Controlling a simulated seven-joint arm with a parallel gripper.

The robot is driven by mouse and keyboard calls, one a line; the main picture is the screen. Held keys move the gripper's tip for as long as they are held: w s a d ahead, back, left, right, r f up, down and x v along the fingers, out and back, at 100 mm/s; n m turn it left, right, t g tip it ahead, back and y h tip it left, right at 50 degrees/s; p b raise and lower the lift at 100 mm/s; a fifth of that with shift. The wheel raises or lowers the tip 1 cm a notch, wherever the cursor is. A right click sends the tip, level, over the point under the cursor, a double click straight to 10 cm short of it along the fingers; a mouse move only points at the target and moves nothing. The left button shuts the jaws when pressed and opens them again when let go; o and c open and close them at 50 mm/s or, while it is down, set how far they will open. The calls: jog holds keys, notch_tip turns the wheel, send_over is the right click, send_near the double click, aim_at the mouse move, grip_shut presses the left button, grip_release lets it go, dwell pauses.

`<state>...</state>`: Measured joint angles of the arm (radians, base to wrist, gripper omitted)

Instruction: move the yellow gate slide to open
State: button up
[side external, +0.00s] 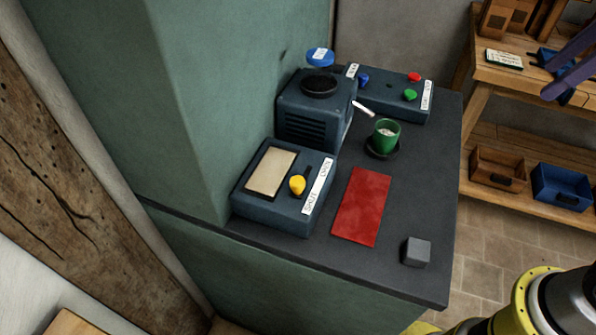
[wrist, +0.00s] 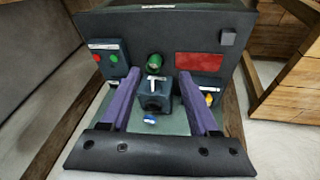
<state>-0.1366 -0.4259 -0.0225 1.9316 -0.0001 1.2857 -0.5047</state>
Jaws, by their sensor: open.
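The yellow gate slide (side external: 297,185) is a rounded knob on a dark blue-grey box (side external: 270,215) at the counter's near left. It sits toward the near end of a short dark slot, beside a cream panel. A white label strip (side external: 318,187) runs along the box's right edge; its words are too small to read surely. The yellow knob also shows in the wrist view (wrist: 209,99), just right of the right finger. My gripper (wrist: 160,76) has two purple fingers, apart and empty. In the side view my gripper (side external: 548,78) is at the upper right, well away from the knob.
Nearby are a green cup (side external: 386,135), a button box (side external: 395,90), a red mat (side external: 362,205) and a grey cube (side external: 416,251). A green wall borders the left; shelves stand right.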

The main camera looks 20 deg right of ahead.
jog(key=w+a+r+n+g, duration=0.1)
jog(key=w+a+r+n, duration=0.3)
jog(key=w+a, duration=0.4)
jog(key=n+g, duration=0.3)
jog(key=n, duration=0.4)
send_over(297, 180)
notch_tip(297, 180, down, 11)
jog(key=shift+h, duration=0.3)
notch_tip(297, 180, down, 14)
jog(key=shift+r, duration=0.15)
jog(key=shift+c, duration=0.2)
grip_shut()
